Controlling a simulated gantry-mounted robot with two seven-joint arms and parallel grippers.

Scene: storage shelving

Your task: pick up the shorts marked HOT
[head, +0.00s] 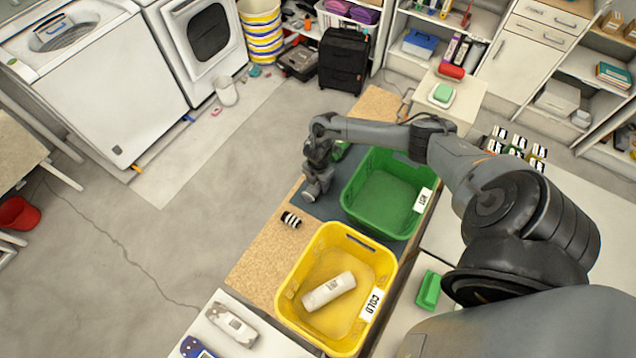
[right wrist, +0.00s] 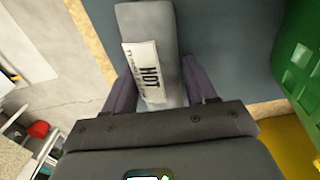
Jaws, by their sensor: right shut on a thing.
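The shorts marked HOT (right wrist: 148,25) are a grey roll with a white label reading HOT, seen close up in the right wrist view. My right gripper (right wrist: 160,82) is shut on them, one dark finger on each side of the roll. In the head view my right gripper (head: 317,182) is over the dark mat, left of the green bin; the shorts are hard to tell apart from it there. The green bin (head: 352,205) bears a HOT label and looks empty. My left gripper is not in view.
A yellow bin (head: 292,283) labelled COLD holds a white labelled roll (head: 329,290). A black-and-white striped roll (head: 291,219) lies on the tan board (head: 252,262). A green item (head: 428,291) lies right of the yellow bin.

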